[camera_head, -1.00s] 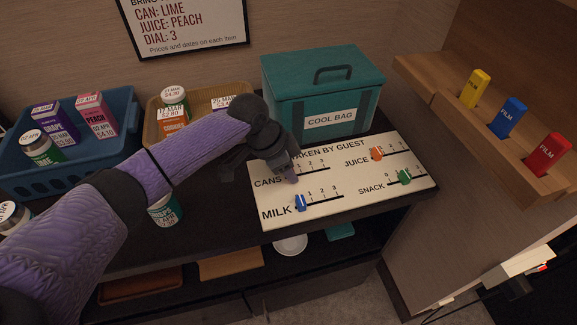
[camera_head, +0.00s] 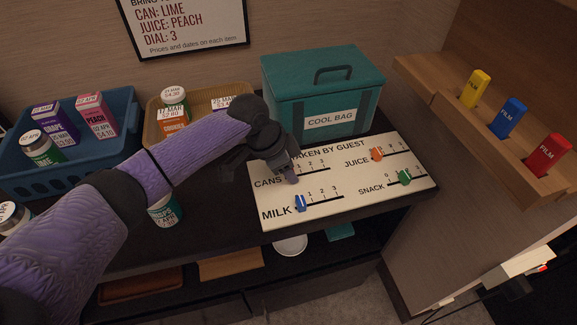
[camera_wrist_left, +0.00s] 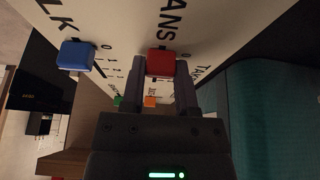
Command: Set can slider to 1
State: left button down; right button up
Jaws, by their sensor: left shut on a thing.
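The white slider board (camera_head: 410,172) lies on the dark counter. Its CANS row is partly covered by my left gripper (camera_head: 290,178), which points down at the row's left part. In the left wrist view, the red can slider knob (camera_wrist_left: 160,62) sits between the two fingertips of my left gripper (camera_wrist_left: 160,78), which is shut on it. The knob is hidden behind the gripper in the head view, and its exact mark on the scale cannot be read. My right gripper is not in view.
The blue milk knob (camera_head: 301,203), orange juice knob (camera_head: 377,154) and green snack knob (camera_head: 404,177) are on the same board. The teal cool bag (camera_head: 320,85) stands close behind it. A blue crate (camera_head: 75,178) and a tan basket (camera_head: 153,137) stand to the left.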

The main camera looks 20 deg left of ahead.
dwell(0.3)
pick_arm(q)
jog(key=shift+w+d, duration=0.4)
jog(key=shift+d, duration=0.2)
jog(key=shift+w+d, duration=0.35)
jog(key=shift+d, duration=0.2)
jog(key=shift+c, duration=1.8)
grip_release()
